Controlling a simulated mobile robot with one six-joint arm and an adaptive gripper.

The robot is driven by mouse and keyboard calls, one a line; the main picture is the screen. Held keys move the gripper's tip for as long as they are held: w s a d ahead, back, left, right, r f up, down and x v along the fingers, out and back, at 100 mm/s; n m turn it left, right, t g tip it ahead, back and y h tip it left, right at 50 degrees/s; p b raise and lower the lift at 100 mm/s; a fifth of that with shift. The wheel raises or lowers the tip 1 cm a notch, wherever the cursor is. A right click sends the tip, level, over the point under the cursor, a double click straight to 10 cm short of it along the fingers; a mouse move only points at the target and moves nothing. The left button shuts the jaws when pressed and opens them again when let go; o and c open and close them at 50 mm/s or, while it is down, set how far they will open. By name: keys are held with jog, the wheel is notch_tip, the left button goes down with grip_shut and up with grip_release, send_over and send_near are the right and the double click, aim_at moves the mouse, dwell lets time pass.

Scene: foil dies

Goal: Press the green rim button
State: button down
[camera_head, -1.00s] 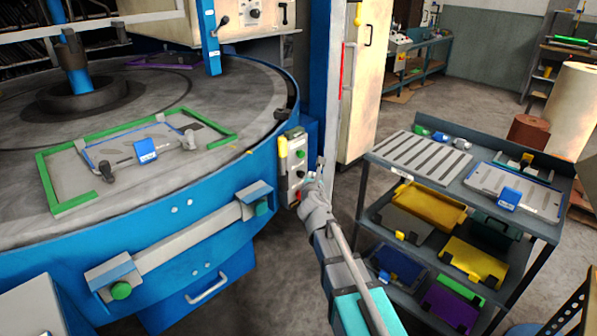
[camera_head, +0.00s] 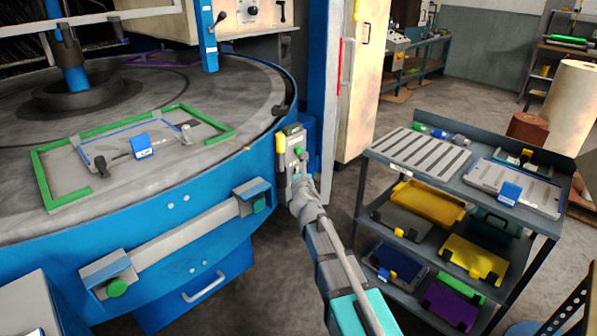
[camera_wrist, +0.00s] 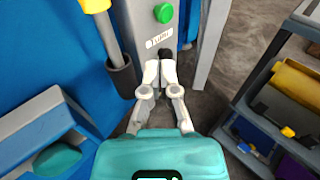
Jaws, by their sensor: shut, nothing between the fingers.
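A grey control box (camera_head: 286,164) is fixed to the blue rim of the round table. It carries a green button (camera_head: 299,151), which also shows near the top of the wrist view (camera_wrist: 163,13). A label below it seems to read "TURN". A black knob (camera_wrist: 165,54) sits under the label. My gripper (camera_wrist: 160,72) is shut and empty, with its fingertips just below the black knob and below the green button. I cannot tell whether the tips touch the box. In the head view my gripper (camera_head: 299,178) covers the box's lower part.
A yellow-handled tool (camera_wrist: 104,30) stands in a dark holder left of the box. Green end pieces (camera_head: 117,288) show on the rim's grey bar (camera_head: 190,236). A green frame (camera_head: 40,180) lies on the round table. A shelf cart (camera_head: 480,215) stands to the right, with floor between.

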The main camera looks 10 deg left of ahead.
aim_at(294, 149)
jog(key=b+x, duration=0.1)
jog(key=x, duration=1.1)
jog(key=shift+w, duration=0.15)
jog(key=shift+w+a, duration=0.3)
jog(key=shift+w, duration=0.15)
jog(key=shift+w+a+r, duration=0.25)
jog(key=shift+w+a, duration=0.1)
jog(key=shift+w, duration=0.05)
jog(key=shift+v, duration=0.9)
jog(key=p+v, duration=0.1)
jog(key=v, duration=1.2)
jog(key=shift+d+f, duration=0.15)
jog(key=shift+d, duration=0.1)
